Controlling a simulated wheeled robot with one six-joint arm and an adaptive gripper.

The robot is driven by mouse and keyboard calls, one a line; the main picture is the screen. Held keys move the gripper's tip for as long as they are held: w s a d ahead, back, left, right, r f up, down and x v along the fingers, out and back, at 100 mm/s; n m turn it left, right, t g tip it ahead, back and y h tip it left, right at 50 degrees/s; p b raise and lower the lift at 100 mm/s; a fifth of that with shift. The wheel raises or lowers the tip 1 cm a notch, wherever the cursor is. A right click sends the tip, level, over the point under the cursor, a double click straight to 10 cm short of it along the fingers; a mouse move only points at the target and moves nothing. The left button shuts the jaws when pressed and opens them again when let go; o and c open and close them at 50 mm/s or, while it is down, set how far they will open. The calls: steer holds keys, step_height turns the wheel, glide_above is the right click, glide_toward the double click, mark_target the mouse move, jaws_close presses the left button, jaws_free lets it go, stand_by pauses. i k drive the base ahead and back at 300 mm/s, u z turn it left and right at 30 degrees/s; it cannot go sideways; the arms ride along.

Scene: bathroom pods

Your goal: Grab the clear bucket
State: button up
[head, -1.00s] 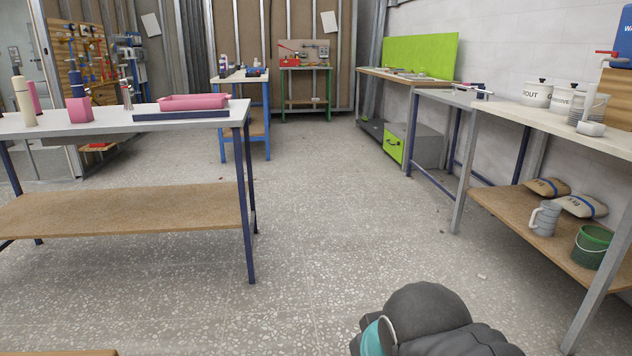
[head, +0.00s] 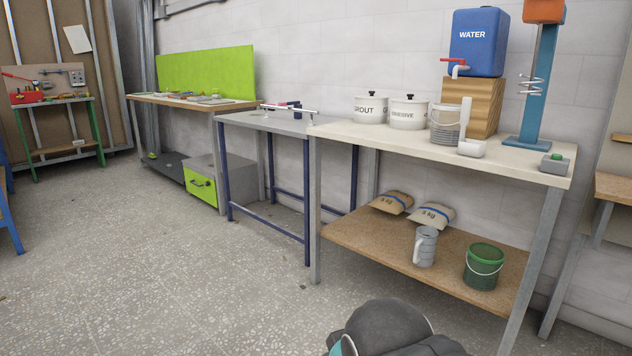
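A clear, greyish see-through bucket (head: 444,127) stands upright on the pale top of the workbench (head: 345,129) at the right of the head view. It is between the white adhesive pot (head: 408,114) on its left and a white upright tool (head: 468,140) with a block-like base, which partly covers its right side. A wooden block stands just behind it. A dark rounded part of my arm shows at the bottom edge, well apart from the bench. My gripper's fingers are not in view.
A blue water tank (head: 477,45) sits on the wooden block. A grout pot (head: 370,109) is also on top. The lower shelf holds a green bucket (head: 484,268), a grey jug (head: 425,247) and two bags. Open floor (head: 200,285) lies left of the bench.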

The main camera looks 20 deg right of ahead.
mark_target(445, 130)
steer(key=z, duration=0.8)
steer(key=i, duration=1.65)
steer(key=z, duration=0.7)
